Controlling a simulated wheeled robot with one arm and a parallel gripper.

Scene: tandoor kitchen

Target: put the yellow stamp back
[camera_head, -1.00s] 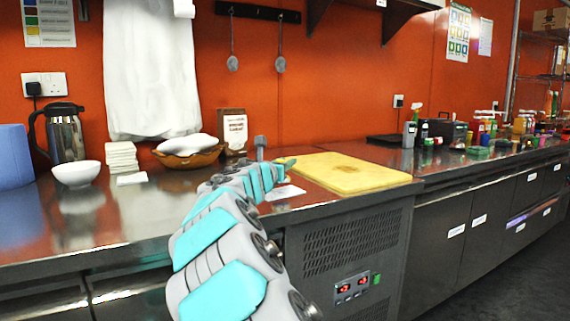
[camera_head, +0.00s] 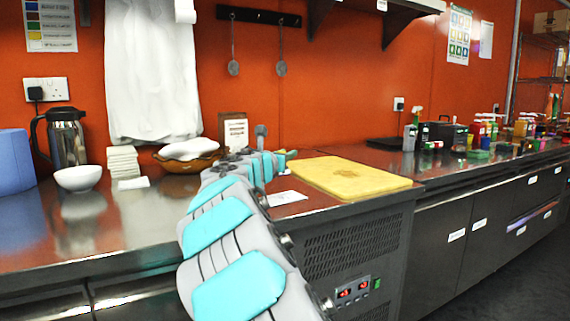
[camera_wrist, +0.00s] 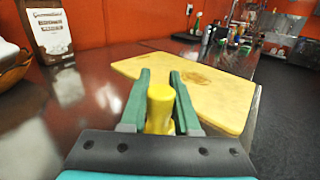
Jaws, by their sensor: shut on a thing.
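In the wrist view, a yellow stamp (camera_wrist: 160,107) with a rounded top stands between the two green fingers of my gripper (camera_wrist: 159,85). My gripper is shut on it. Whether its lower end touches anything is hidden behind the gripper's dark body. In the head view my own arm covers most of the gripper, and only a bit of green finger (camera_head: 291,154) shows; the stamp cannot be made out there. The place where the stamp belongs cannot be told from these frames.
A yellow cutting board (camera_head: 350,178) lies just beyond my gripper on the steel counter (camera_head: 130,222). Several small bottles and containers crowd the right-hand counter, around a black box (camera_head: 447,134).

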